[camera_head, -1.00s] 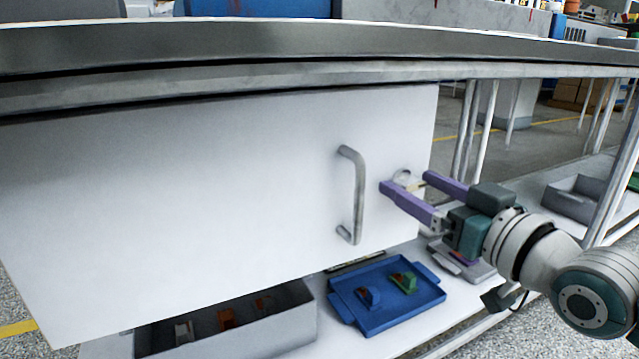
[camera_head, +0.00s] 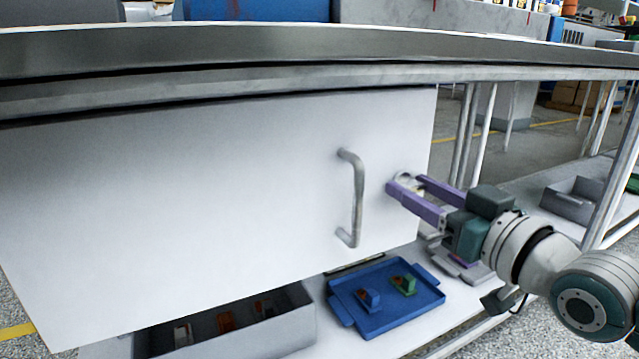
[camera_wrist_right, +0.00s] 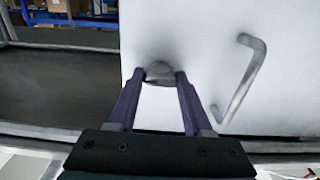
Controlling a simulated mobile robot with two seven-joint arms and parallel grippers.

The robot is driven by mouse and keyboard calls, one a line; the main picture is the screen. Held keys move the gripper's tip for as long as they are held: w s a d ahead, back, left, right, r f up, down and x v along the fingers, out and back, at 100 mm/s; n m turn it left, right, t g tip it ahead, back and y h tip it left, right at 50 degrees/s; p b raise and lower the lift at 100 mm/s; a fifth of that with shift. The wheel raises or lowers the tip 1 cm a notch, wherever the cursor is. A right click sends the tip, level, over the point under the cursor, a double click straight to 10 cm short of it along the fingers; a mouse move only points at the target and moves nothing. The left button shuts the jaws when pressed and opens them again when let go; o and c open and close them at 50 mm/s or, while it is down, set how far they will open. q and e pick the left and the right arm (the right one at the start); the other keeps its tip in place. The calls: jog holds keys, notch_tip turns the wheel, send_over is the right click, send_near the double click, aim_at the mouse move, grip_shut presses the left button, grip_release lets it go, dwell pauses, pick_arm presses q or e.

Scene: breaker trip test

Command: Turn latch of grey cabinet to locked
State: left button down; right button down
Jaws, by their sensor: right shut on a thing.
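The grey cabinet (camera_head: 200,200) hangs under the bench top, its pale door shut, with a bar handle (camera_head: 357,198) near the right side. The small round latch (camera_head: 405,178) sits right of the handle, partly hidden by my fingers. My right gripper (camera_head: 406,184) is at the latch, its purple fingers shut on it. In the right wrist view the grey latch (camera_wrist_right: 159,71) lies between the two fingertips (camera_wrist_right: 163,76), and the handle (camera_wrist_right: 238,80) stands to the right. Which way the latch is turned is hard to tell. My left gripper is out of view.
On the shelf below are a blue tray (camera_head: 430,297) with a blue and a green part, and a grey bin (camera_head: 300,335) with several parts. Bench legs (camera_head: 468,135) stand right of the cabinet. Another grey bin (camera_head: 572,202) is farther right.

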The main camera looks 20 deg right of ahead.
jog(key=n+p, duration=0.2)
jog(key=n, duration=0.1)
jog(key=shift+r+n, duration=0.15)
jog(key=shift+n, duration=0.25)
jog(key=n+p, duration=0.1)
jog(key=n, duration=0.3)
jog(key=shift+p, duration=0.3)
jog(key=n, duration=0.5)
jog(key=shift+n, duration=0.4)
jog(key=n, duration=0.3)
jog(key=shift+f+n, duration=0.2)
jog(key=shift+n, duration=0.6)
jog(key=shift+c, duration=1.6)
grip_release()
